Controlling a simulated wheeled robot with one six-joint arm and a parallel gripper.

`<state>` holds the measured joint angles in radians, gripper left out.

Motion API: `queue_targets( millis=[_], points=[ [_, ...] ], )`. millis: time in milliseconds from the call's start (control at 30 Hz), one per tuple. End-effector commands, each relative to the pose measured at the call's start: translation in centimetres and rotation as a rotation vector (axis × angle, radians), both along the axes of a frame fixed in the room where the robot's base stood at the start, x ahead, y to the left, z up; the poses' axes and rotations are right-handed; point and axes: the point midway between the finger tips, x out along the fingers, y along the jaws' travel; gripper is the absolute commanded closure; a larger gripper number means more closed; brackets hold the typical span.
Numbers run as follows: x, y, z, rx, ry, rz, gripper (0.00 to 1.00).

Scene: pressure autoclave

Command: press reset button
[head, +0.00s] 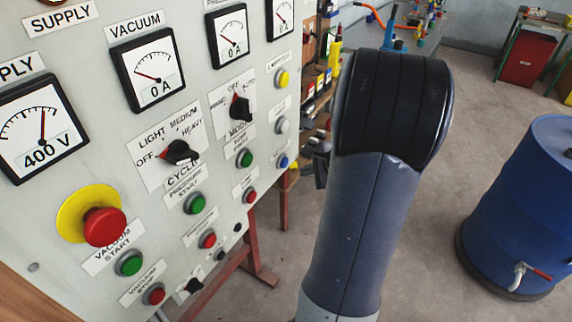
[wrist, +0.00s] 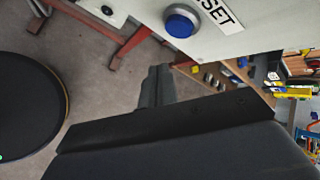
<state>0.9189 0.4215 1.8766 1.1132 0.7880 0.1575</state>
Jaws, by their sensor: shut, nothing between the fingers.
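The reset button is a round blue push button (wrist: 181,22) on the pale panel, at the top of the wrist view. A label ending in "SET" (wrist: 220,12) is beside it. In the head view the small blue button (head: 283,162) is at the panel's right edge, just left of my arm. My gripper (wrist: 158,70) is shut and empty. Its fingers point toward the panel's edge, below and slightly left of the button in the wrist view, apart from it by a visible gap. In the head view my arm hides most of the gripper.
The panel carries gauges, a red emergency knob (head: 105,227), rotary switches and several green and red buttons. Red panel legs (head: 245,268) stand below. A blue drum (head: 530,205) stands at right. Shelves with goods (head: 318,75) are behind. Floor between arm and drum is clear.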

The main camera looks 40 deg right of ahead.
Motion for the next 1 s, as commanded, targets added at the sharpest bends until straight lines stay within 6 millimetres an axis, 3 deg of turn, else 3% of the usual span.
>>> queue_targets(
  millis=[300,1000],
  points=[
    [-2.0,-0.8,0.0,0.0,0.0,0.0,1.0],
    [-1.6,-0.6,0.0,0.0,0.0,0.003,1.0]
  ],
)
